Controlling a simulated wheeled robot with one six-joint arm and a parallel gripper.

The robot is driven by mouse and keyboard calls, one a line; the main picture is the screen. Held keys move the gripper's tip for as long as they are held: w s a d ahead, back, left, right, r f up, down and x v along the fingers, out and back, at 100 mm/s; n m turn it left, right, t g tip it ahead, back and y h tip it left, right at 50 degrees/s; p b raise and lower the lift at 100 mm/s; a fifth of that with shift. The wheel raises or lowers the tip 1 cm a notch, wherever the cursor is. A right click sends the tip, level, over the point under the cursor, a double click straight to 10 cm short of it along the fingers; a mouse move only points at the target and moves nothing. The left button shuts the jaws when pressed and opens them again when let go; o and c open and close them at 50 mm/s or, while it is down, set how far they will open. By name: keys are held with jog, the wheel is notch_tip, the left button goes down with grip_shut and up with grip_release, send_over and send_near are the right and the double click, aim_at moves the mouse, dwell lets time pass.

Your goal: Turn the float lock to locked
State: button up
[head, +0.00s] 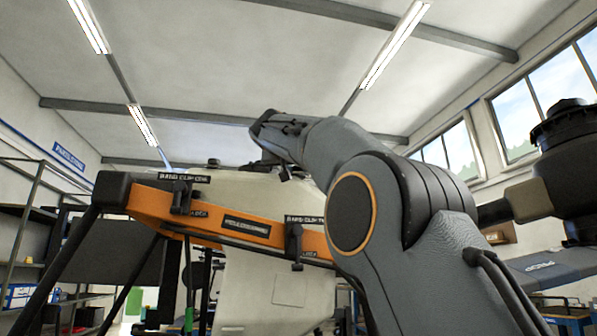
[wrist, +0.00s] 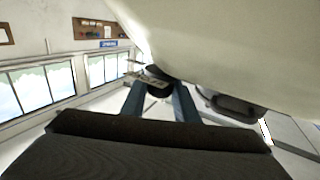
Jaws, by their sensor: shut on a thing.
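My gripper (wrist: 159,100) shows in the wrist view as two blue fingers shut on a dark round knob (wrist: 158,87) beside the cream tank (wrist: 220,45). A small pale label plate (wrist: 148,78) lies by the knob, its text too small to read. The knob looks like the float lock, but its setting cannot be told. In the head view the cream tank (head: 290,205) of the drone stands behind my arm, and my fingers are hidden there.
An orange drone beam (head: 235,226) crosses in front of the tank, with black clips (head: 181,196) and (head: 294,243) and labels on it. A dark handle-like part (wrist: 232,107) sits right of the fingers. Shelving (head: 25,235) stands at left; windows line the right wall.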

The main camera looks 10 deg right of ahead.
jog(key=shift+a, duration=0.1)
jog(key=o, duration=1)
jog(key=shift+s+a+r, duration=0.1)
jog(key=shift+s+a, duration=0.05)
jog(key=shift+o, duration=0.3)
jog(key=shift+d, duration=0.2)
jog(key=b+v, duration=0.1)
jog(key=v, duration=0.6)
jog(key=shift+s+a+b, duration=0.25)
jog(key=shift+s+b, duration=0.1)
